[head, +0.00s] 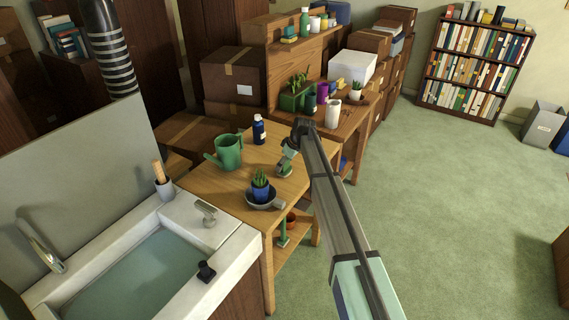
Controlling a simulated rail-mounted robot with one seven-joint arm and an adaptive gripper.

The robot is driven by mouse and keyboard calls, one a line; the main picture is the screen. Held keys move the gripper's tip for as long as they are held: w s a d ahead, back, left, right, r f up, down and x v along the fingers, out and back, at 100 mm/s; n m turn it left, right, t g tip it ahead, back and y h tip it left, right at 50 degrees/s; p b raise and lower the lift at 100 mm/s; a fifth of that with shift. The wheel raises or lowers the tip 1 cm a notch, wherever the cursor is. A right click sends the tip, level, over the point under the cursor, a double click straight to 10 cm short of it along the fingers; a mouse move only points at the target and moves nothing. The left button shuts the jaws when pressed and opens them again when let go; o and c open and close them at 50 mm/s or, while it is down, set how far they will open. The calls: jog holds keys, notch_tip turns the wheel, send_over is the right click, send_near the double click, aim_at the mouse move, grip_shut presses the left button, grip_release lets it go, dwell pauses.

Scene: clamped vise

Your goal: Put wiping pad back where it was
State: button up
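A small flat green item (284,171), which looks like the wiping pad, is at the right part of the wooden table, directly below the end of my arm. My gripper (284,160) points down at it from above. The fingers are small and dark here, and I cannot tell whether they are closed on the pad or only over it. I also cannot tell whether the pad rests on the table or is slightly raised.
On the wooden table (207,184) stand a green watering can (229,152), a blue bottle (259,130) and a potted succulent (261,187) in a grey dish. A sink (150,275) adjoins at the left. A cluttered workbench (343,128) stands behind. Green carpet at the right is clear.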

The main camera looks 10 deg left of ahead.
jog(key=shift+r, duration=0.1)
jog(key=b+v, duration=0.3)
jog(key=v, duration=0.9)
jog(key=s+d+f+m+g+h, duration=0.1)
jog(key=s+d+f+m, duration=0.3)
jog(key=s+d+f, duration=0.75)
jog(key=s+d+f+m+h, duration=0.2)
jog(key=s+d+f+m, duration=0.35)
jog(key=s, duration=1.15)
jog(key=s+d+f+m+g+h, duration=0.1)
jog(key=s+d+f+m, duration=0.35)
jog(key=s+f, duration=0.8)
jog(key=s+f+g, duration=0.2)
jog(key=s+f, duration=0.3)
jog(key=s, duration=0.5)
jog(key=s+d+f+g, duration=0.1)
jog(key=s+f+g, duration=0.1)
jog(key=s+f, duration=0.4)
jog(key=s+f+n+g, duration=0.1)
jog(key=s+f, duration=0.4)
jog(key=s, duration=0.9)
jog(key=shift+d+f+g, duration=0.3)
jog(key=shift+d+g, duration=0.1)
jog(key=shift+g, duration=0.4)
